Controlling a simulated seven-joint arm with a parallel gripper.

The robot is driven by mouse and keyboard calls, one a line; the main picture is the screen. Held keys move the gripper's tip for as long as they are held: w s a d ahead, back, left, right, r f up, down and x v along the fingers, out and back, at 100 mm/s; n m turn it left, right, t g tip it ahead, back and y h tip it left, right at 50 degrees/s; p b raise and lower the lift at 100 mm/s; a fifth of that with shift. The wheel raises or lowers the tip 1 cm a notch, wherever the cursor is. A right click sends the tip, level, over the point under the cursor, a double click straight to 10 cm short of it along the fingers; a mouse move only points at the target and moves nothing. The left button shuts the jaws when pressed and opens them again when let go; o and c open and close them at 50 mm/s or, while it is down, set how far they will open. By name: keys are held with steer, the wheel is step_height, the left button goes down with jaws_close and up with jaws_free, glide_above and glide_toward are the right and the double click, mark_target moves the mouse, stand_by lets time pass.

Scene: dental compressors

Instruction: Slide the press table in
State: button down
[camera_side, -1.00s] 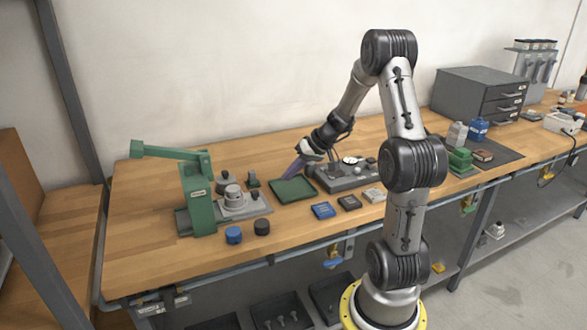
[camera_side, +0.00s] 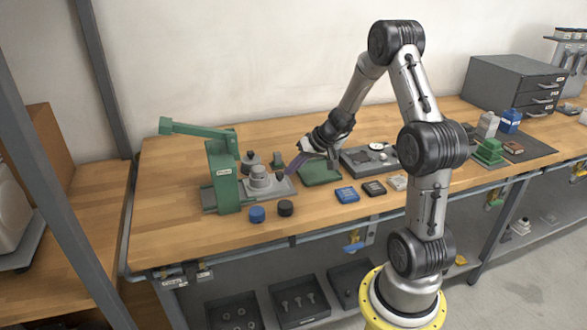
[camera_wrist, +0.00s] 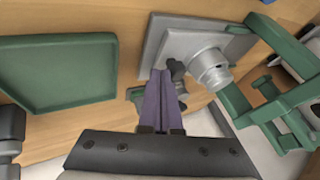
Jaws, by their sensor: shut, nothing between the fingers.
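The green press (camera_side: 222,180) with its raised lever stands at the left of the bench. Its grey press table (camera_side: 283,190) sticks out to the right of the frame, carrying a stepped silver piece (camera_side: 258,178). A dark knob (camera_side: 279,176) stands near the table's right end. My gripper (camera_side: 291,173) is shut and empty, its purple fingers pointing down beside the knob. In the wrist view the fingertips (camera_wrist: 161,74) are just left of the knob (camera_wrist: 176,69), with the press table (camera_wrist: 165,45) behind. I cannot tell whether they touch.
A green tray (camera_side: 320,178) lies right of the press table, under my wrist. A grey fixture block (camera_side: 365,160) and several small blocks lie farther right. The bench left of the press is clear.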

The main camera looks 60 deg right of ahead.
mark_target(252, 178)
steer(key=w+a, duration=0.8)
steer(key=shift+w+a, duration=0.2)
steer(key=shift+a, duration=0.05)
